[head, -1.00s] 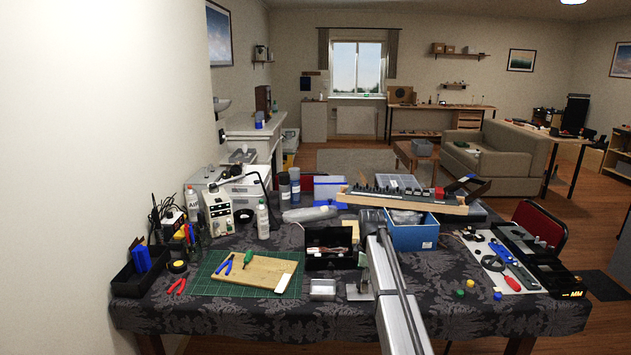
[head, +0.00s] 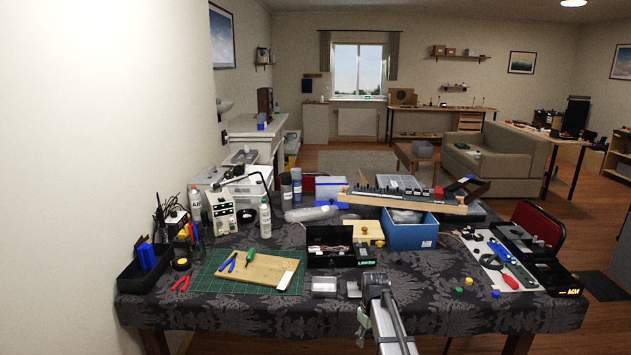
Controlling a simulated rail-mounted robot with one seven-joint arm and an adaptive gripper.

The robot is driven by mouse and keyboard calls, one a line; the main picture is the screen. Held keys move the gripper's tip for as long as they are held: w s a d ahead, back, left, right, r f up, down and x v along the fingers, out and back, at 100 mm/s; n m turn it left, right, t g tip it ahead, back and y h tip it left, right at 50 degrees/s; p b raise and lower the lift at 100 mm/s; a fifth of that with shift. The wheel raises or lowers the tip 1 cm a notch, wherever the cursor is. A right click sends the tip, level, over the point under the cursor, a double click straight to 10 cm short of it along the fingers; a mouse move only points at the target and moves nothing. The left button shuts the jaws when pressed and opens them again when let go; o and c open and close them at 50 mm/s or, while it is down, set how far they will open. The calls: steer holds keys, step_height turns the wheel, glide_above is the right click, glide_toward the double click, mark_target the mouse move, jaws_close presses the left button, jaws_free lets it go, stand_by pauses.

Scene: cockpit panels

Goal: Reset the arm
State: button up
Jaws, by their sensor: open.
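My arm rises from the bottom edge in the head view, just right of the middle, with its bent end in front of the table's near edge. My gripper (head: 362,322) appears to hang at the left of this arm end, small and partly hidden. It is open, and nothing shows between its fingers. The dark patterned table (head: 250,312) lies behind it. The arm end is close to a small light block (head: 353,289) and a clear box (head: 324,286) at the table's front.
A green cutting mat (head: 214,275) with a wooden board (head: 262,268) lies at the left. A black toolbox (head: 330,262) and a blue bin (head: 409,237) stand behind the arm. A white sheet with tools (head: 495,265) is at the right.

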steer(key=s+f+m+g, duration=0.1)
steer(key=s+f+m, duration=0.1)
steer(key=s+f, duration=0.8)
steer(key=s+f+m+g, duration=0.2)
steer(key=s+f, duration=0.4)
steer(key=s, duration=0.8)
steer(key=s+f+m+g, duration=0.1)
steer(key=s+f+m, duration=0.1)
steer(key=s+f, duration=0.85)
steer(key=s+f+g, duration=0.2)
steer(key=s+g, duration=0.1)
steer(key=s, duration=1.8)
